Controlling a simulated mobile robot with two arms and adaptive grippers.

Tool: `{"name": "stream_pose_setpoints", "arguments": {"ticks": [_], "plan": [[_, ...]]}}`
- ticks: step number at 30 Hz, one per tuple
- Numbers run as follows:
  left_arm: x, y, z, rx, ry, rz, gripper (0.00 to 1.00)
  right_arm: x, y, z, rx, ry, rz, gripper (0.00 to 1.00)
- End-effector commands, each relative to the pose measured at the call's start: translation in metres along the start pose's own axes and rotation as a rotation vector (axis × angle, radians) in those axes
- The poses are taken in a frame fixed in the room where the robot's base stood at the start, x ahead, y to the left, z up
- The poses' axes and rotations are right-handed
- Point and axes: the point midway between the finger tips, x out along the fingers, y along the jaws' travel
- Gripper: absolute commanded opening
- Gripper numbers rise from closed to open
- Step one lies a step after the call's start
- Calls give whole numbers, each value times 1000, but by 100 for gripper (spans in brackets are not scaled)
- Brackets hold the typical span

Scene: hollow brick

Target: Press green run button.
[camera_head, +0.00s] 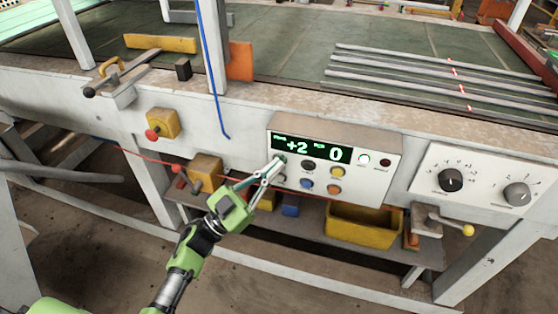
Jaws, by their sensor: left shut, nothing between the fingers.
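The control panel (350,142) is a white box on the front of the table, with a dark display (312,148) reading +2 and 0 in green. Below the display are several round buttons: black, yellow, blue and orange. A small green button (282,158) shows at the panel's left, partly hidden by my fingertips. My left gripper (277,163) is shut and empty, with its tips at this button; I cannot tell whether they touch it. My right gripper is not in view.
A second panel with two dials (451,180) is to the right. Yellow boxes with red knobs (163,124) are to the left. A yellow bin (360,224) sits on the shelf below. A blue cable (212,70) hangs above left. Metal rods (440,72) lie on the tabletop.

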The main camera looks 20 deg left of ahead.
Motion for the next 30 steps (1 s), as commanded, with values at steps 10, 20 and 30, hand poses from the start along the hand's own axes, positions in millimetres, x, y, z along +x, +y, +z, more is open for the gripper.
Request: {"name": "stream_pose_setpoints", "arguments": {"ticks": [10, 20, 30], "plan": [[-3, 2, -3, 0, -2, 0, 0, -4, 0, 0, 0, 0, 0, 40], [-11, 8, -8, 1, 0, 0, 0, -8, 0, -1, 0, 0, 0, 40], [-18, 13, -14, -1, -3, 0, 0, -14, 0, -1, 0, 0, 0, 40]]}}
